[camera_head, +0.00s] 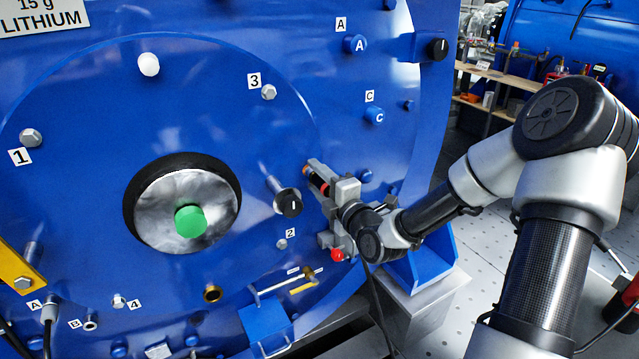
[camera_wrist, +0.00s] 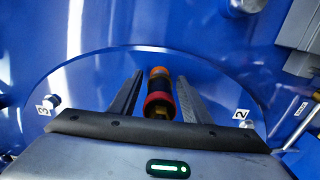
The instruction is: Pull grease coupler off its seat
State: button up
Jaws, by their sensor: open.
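The grease coupler (camera_wrist: 159,92) appears to be the dark cylinder with an orange far end, a red ring and a brassy near end. In the wrist view it sits between the two fingers of my open gripper (camera_wrist: 160,80), with a narrow gap visible on each side. In the head view my gripper (camera_head: 316,177) is close to the blue motor end face, right of its centre. Part of the dark cylinder with red-orange bands shows between the fingers there. How the coupler meets its seat is hidden.
A black-capped silver fitting (camera_head: 290,203) sticks out just left of my gripper. A small bolt (camera_head: 282,243) by label 2 and a yellow-handled lever (camera_head: 303,287) lie below. The green-tipped shaft (camera_head: 190,221) stands farther left. Open floor (camera_head: 480,300) shows at the right.

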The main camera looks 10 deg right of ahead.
jog(key=shift+c, duration=0.5)
grip_shut()
jog(key=shift+s, duration=0.15)
jog(key=shift+b+v, duration=0.35)
jog(key=shift+v, duration=2.5)
jog(key=p+v, duration=0.2)
jog(key=v, duration=0.4)
jog(key=shift+d+r, duration=0.2)
jog(key=shift+r, duration=0.25)
